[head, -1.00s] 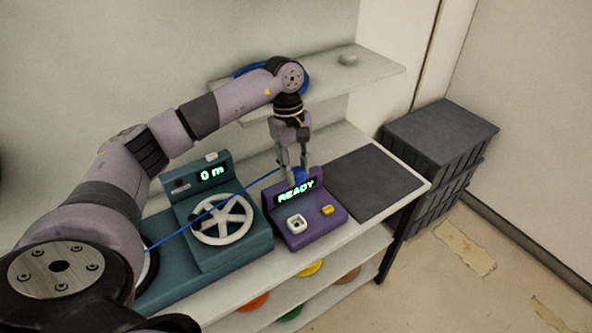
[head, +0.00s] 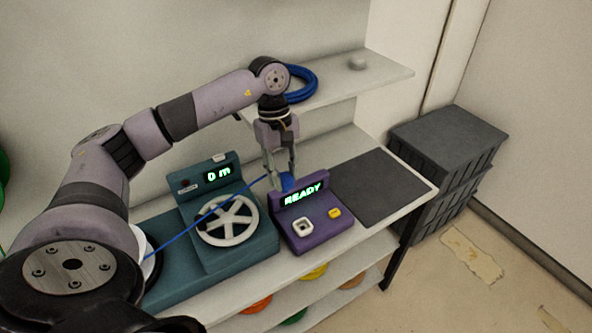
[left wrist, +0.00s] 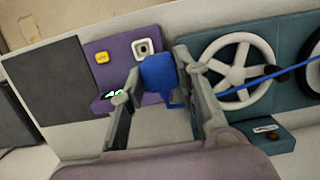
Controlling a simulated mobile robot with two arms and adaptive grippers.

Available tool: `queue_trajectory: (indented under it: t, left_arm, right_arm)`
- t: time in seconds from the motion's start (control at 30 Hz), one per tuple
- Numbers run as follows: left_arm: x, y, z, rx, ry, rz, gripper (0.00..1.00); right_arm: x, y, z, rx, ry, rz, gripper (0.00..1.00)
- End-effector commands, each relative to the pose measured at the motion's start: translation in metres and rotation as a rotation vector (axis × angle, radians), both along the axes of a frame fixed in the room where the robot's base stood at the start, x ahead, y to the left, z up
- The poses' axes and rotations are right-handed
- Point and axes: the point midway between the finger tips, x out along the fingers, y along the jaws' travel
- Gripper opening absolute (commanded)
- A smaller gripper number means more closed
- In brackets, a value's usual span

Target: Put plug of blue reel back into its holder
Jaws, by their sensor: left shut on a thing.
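The blue plug (head: 288,184) is between the fingertips of my left gripper (head: 279,182), which is shut on it at the upper left edge of the purple READY box (head: 309,222). In the left wrist view the plug (left wrist: 160,78) sits between the two fingers, overlapping the box's edge; I cannot tell whether it touches the box. A blue cable (head: 205,217) runs from the plug across the teal winding machine (head: 215,262) to a white reel (head: 147,258), largely hidden behind my left arm. I cannot make out the plug's holder. My right gripper is out of view.
A dark mat (head: 375,187) lies right of the purple box. Dark crates (head: 447,145) stand at right. Coloured discs lie on the shelf below.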

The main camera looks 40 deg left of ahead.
Motion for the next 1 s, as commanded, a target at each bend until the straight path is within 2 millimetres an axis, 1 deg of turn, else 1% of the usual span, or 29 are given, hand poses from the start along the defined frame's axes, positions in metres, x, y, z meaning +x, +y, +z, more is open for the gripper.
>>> queue_trajectory:
  t: [0.03, 0.5, 0.73, 1.0]
  left_arm:
    - [-0.006, 0.004, -0.002, 0.003, 0.001, 0.001, 0.06]
    - [-0.057, 0.028, -0.003, 0.003, 0.001, 0.001, 0.06]
    - [-0.082, 0.04, -0.004, 0.004, 0.001, 0.002, 0.06]
    - [-0.111, 0.055, -0.006, 0.003, 0.0, 0.003, 0.06]
  right_arm:
    - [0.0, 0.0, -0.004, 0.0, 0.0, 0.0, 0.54]
    - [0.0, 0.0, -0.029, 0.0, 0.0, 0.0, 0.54]
    - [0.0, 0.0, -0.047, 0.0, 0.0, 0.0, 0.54]
    - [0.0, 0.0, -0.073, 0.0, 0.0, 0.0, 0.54]
